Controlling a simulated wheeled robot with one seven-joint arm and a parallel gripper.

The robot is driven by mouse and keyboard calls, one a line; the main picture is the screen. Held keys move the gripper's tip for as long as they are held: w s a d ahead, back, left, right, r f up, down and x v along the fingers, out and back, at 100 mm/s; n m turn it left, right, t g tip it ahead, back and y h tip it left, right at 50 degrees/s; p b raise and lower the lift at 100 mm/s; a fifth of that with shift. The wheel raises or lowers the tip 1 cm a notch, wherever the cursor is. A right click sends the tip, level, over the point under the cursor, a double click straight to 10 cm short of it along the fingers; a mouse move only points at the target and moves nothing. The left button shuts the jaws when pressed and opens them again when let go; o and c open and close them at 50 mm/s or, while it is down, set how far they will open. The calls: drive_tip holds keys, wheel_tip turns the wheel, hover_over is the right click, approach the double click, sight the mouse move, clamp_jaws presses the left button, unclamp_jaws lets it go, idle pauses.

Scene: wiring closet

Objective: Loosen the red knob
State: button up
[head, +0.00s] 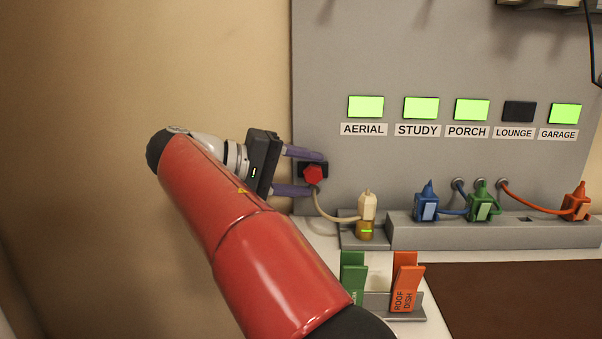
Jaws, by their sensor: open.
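The red knob (313,175) sits on a dark mount at the lower left of the grey panel (450,70). A pale cable runs from just below it. My gripper (318,173) is open, with one purple finger above the knob and one below it. The fingertips reach out to about the knob's place in the picture. I cannot tell whether either finger touches it. My red arm comes in from the bottom.
The pale cable ends at a cream plug (367,205) on a brass base. Blue (427,205), green (481,206) and orange (576,205) plugs stand on a grey strip (500,235). Green (353,280) and orange (405,285) cards stand in front. The LOUNGE display (518,111) is dark; the others are lit.

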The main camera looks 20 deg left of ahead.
drive_tip(key=v, duration=0.7)
drive_tip(key=shift+s+a, duration=0.25)
drive_tip(key=shift+a, duration=0.05)
drive_tip(key=shift+r, duration=0.1)
idle(0.5)
